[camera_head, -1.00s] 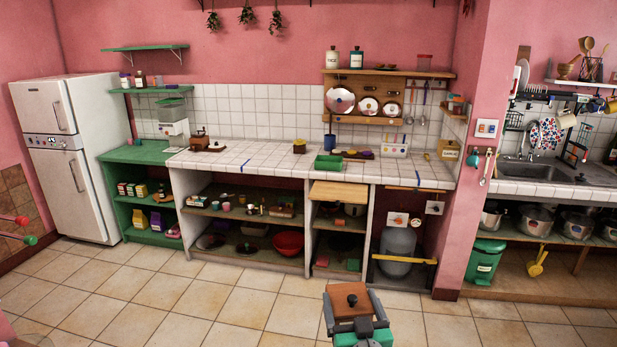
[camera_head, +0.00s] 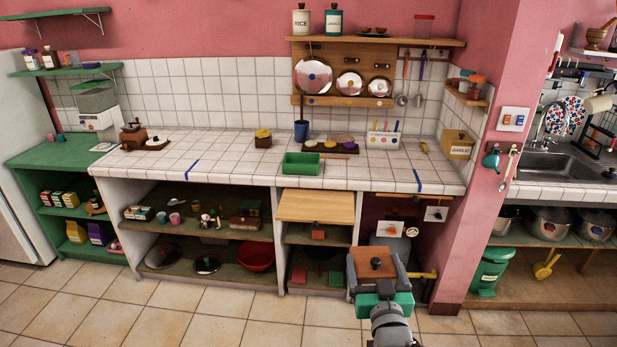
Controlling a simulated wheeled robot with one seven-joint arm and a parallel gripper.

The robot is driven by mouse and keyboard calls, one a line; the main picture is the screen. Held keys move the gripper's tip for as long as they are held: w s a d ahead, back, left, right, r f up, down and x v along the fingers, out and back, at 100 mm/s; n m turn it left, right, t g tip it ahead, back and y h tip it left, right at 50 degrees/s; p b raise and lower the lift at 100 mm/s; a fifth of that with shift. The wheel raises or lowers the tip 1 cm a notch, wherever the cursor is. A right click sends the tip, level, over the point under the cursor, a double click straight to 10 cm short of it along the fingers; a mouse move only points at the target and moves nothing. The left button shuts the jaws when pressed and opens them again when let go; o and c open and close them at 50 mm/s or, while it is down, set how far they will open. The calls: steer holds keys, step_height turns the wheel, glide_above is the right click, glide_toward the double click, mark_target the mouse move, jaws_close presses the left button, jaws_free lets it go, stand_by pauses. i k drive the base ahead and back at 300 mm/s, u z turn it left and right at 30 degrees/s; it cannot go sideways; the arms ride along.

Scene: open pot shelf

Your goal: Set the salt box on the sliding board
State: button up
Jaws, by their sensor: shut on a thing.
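The salt box (camera_head: 375,261), a wooden box with a brown lid and a small dark knob, is upright in my gripper (camera_head: 377,273) at the bottom, right of centre. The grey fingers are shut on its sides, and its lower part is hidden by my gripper. The sliding board (camera_head: 316,206) is a light wooden board under the front edge of the tiled counter. Its top looks bare. The box is held in front of the shelf, lower in the picture and to the right of the board.
The tiled counter (camera_head: 227,171) holds a green tray (camera_head: 301,165) just above the board, and a small wooden box (camera_head: 263,141) with a yellow top. A pink pillar (camera_head: 483,190) stands at the right. A yellow bar (camera_head: 423,275) shows beside my gripper. The floor in front is clear.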

mark_target(316, 202)
steer(key=u, duration=0.55)
steer(key=i, duration=1.5)
steer(key=u, duration=0.85)
